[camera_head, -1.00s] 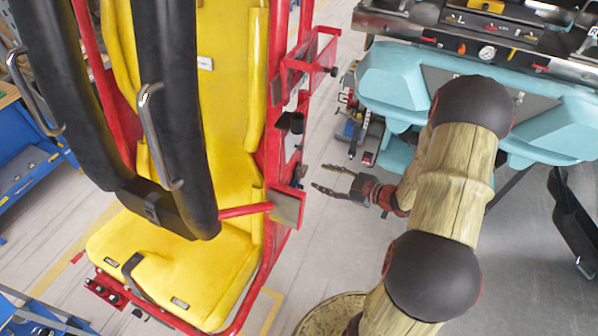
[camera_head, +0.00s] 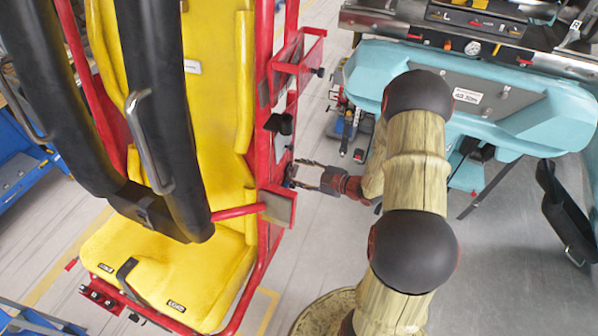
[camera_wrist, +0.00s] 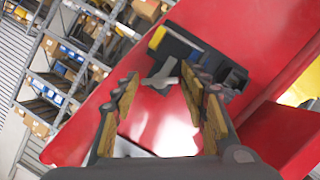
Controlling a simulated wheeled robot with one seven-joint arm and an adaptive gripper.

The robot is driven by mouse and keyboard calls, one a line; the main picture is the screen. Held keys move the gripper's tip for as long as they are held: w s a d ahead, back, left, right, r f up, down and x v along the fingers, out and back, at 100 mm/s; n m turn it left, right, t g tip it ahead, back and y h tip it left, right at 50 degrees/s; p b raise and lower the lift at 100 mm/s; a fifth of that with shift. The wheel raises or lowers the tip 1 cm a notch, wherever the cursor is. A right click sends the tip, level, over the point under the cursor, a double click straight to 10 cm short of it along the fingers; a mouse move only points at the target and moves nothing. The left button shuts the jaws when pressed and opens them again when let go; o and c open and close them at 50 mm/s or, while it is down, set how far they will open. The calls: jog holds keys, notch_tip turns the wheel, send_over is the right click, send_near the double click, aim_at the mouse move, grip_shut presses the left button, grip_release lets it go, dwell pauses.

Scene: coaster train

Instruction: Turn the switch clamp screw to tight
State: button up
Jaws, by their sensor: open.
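In the wrist view, a small grey winged screw (camera_wrist: 163,76), likely the switch clamp screw, stands out from a red panel (camera_wrist: 165,125). A black switch block (camera_wrist: 188,45) with a yellow part sits just behind it. My gripper (camera_wrist: 160,82) is open, with one finger on each side of the screw and a gap visible on both sides. In the head view, my gripper (camera_head: 298,174) points left, with its fingertips at the right side of the red seat frame (camera_head: 264,150). The screw cannot be made out there.
A yellow seat (camera_head: 175,270) with black restraints (camera_head: 165,110) is left of my arm. A teal machine (camera_head: 480,105) stands at the upper right. Red brackets (camera_head: 298,55) jut from the frame above my gripper. Open floor (camera_head: 325,235) lies below it.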

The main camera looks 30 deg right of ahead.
jog(key=shift+c, duration=0.3)
jog(key=c, duration=0.8)
jog(key=shift+d+r+m+g+y+p, duration=0.1)
jog(key=shift+r+m+g+y+p, duration=0.25)
jog(key=shift+m+p, duration=0.6)
jog(key=shift+w+f+m+g+y+p, duration=0.15)
jog(key=shift+m+g+y+p, duration=0.15)
jog(key=shift+m+p, duration=0.3)
jog(key=shift+s+f+m+g+y+p, duration=0.15)
jog(key=shift+m+y+p, duration=0.15)
jog(key=shift+p, duration=0.35)
jog(key=shift+w, duration=0.1)
jog(key=o, duration=0.9)
jog(key=shift+c, duration=0.2)
